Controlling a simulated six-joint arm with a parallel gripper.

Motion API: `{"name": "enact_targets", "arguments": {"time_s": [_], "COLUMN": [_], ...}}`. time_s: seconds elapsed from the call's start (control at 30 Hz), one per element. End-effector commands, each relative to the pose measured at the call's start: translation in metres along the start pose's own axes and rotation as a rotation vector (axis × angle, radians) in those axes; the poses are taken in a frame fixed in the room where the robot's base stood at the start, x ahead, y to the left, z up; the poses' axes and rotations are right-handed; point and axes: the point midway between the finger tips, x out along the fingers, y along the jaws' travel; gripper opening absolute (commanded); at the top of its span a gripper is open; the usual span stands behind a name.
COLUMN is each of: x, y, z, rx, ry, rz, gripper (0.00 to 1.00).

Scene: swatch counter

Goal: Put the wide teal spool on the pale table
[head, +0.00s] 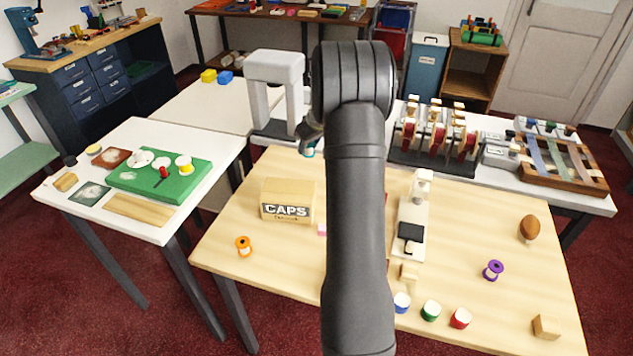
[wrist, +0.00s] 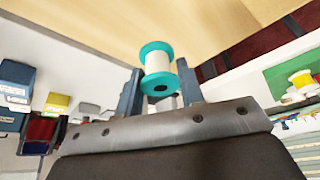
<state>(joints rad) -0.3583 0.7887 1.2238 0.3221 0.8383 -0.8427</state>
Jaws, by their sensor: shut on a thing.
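The wide teal spool (wrist: 157,68) has teal flanges and a white middle. It sits between the two fingers of my gripper (wrist: 160,88), which is shut on it. In the head view, my gripper (head: 309,135) shows left of my arm, with a sliver of the teal spool (head: 309,152) below it; the rest is hidden. The spool appears held up near the back edge of the light wood table (head: 275,255). A white table (head: 205,152) stands at the left, and another white surface (head: 205,112) lies behind.
A CAPS box (head: 287,201), an orange spool (head: 243,246), a purple spool (head: 493,270) and several small pots stand on the wood table. A green board (head: 190,190) with small items fills much of the left white table. A white arch-shaped machine (head: 275,68) stands beside my gripper.

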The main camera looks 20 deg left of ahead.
Motion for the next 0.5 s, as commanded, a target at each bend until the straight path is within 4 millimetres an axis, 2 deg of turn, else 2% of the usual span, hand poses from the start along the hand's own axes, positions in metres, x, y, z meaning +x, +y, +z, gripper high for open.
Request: {"name": "enact_targets", "arguments": {"time_s": [0.4,0.5], "x": [0.076,0.090], "y": [-0.047,-0.055], "z": [-0.047,-0.056], "rx": [-0.004,-0.003], "ry": [-0.002,-0.002], "rz": [-0.002,-0.002], "gripper": [0.14,0.14]}}
